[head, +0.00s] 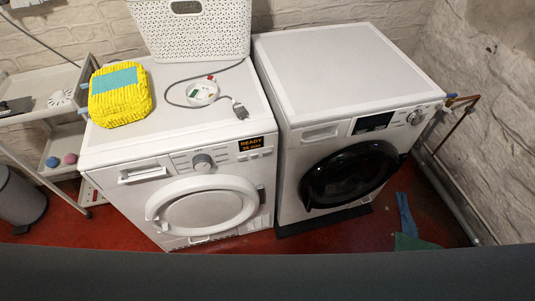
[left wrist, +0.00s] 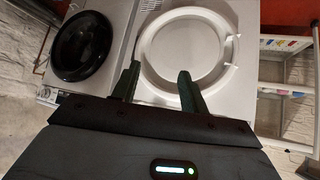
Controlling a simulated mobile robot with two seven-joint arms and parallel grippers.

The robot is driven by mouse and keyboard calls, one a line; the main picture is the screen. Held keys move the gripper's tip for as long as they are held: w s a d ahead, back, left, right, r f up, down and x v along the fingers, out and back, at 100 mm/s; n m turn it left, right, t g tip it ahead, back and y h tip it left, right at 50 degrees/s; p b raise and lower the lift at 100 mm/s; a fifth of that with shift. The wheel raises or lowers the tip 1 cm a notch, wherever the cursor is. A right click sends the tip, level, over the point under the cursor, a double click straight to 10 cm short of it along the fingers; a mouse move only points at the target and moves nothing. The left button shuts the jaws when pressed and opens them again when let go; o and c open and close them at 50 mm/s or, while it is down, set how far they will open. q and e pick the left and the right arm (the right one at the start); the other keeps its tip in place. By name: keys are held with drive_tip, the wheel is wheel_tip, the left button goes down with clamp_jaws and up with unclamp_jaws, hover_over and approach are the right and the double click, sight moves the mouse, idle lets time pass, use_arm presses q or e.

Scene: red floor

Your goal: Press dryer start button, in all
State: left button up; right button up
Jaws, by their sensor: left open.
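The white dryer (head: 165,185) with a white round door stands on the left in the head view, its door closed. Its front panel has a knob (head: 203,161), a lit display (head: 250,143) reading READY, and small buttons (head: 254,156) under the display. In the left wrist view, which looks upside down, the dryer door (left wrist: 225,45) is behind my left gripper (left wrist: 158,84). The gripper is open and empty, with its fingers apart in front of the door's lower part in that picture. The gripper body hides the dryer's panel there. Neither gripper shows in the head view.
A washer (head: 290,185) with a dark door stands right of the dryer. A shelf cart (head: 60,135) and a bin (head: 18,198) stand left.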

use_arm(q)
clamp_jaws()
drive_tip(key=shift+d, duration=0.15)
idle(0.4)
idle(0.7)
